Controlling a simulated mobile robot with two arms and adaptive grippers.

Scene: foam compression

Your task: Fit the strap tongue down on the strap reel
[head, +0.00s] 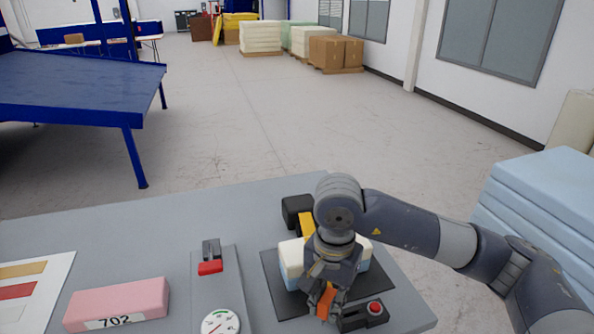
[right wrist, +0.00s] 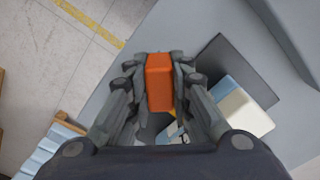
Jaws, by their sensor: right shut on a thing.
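The orange strap tongue (head: 325,301) is held between the fingers of my right gripper (head: 327,303), shut on it near the front of the black mat. In the right wrist view the orange tongue (right wrist: 160,82) sits between both fingers (right wrist: 160,85). A yellow strap (head: 306,226) runs from a black block (head: 297,212), which looks like the strap reel, at the mat's back edge toward the foam. A black housing with a red button (head: 365,313) stands just right of the tongue. Whether the tongue touches anything below is hidden. My left gripper is not in view.
A white and pale blue foam block (head: 291,263) lies on the black mat (head: 272,285), partly hidden by my gripper. Left of it on the grey table (head: 150,225) are a panel with a red lever (head: 210,267) and dial (head: 221,322), and a pink block (head: 118,302) marked 702.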

